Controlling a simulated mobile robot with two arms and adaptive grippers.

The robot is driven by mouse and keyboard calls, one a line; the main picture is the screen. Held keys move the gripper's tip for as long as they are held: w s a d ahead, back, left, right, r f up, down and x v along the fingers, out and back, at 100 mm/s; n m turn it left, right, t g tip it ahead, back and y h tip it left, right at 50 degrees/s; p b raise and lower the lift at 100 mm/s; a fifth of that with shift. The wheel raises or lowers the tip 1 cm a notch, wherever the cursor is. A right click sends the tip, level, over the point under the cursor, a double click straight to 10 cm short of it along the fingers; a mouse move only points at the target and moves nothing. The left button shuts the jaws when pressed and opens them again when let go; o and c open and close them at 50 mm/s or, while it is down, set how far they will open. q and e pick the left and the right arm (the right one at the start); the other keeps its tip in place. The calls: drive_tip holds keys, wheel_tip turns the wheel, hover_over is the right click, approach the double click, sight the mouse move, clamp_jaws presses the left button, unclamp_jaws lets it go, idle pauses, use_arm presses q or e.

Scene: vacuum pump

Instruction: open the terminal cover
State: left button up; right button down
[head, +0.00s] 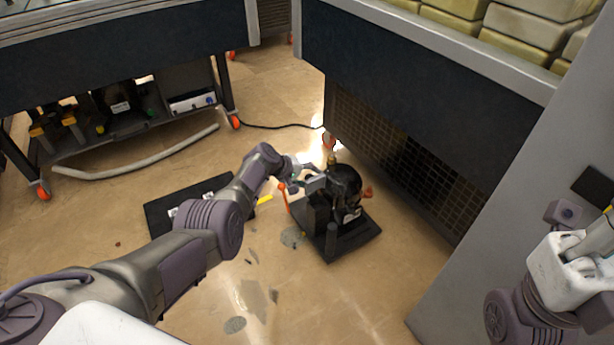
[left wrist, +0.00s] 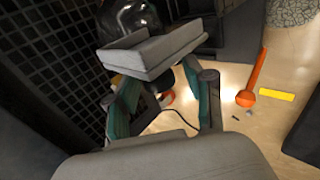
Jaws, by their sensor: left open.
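The dark vacuum pump (head: 346,184) stands on a black base plate (head: 365,235) on the floor. The grey terminal cover (head: 315,186) is on its near left side. In the left wrist view the cover (left wrist: 150,52) is a grey, L-edged slab, tilted in the picture, just beyond my fingertips. I cannot tell whether it is raised from its box or touched by a finger. My left gripper (head: 306,170) is beside the cover; in the left wrist view its teal-padded fingers (left wrist: 160,88) are apart, with nothing between them.
An orange-handled rod (head: 287,195) stands at the pump's left, close to my gripper. A black mat (head: 185,203) lies left of the pump. A bench with a mesh-fronted lower part (head: 400,165) stands behind it. A cable (head: 280,126) crosses the floor. Floor in front is open.

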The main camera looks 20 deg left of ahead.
use_arm(q)
drive_tip(key=v, duration=1.2)
drive_tip(key=shift+a, duration=0.1)
idle(0.4)
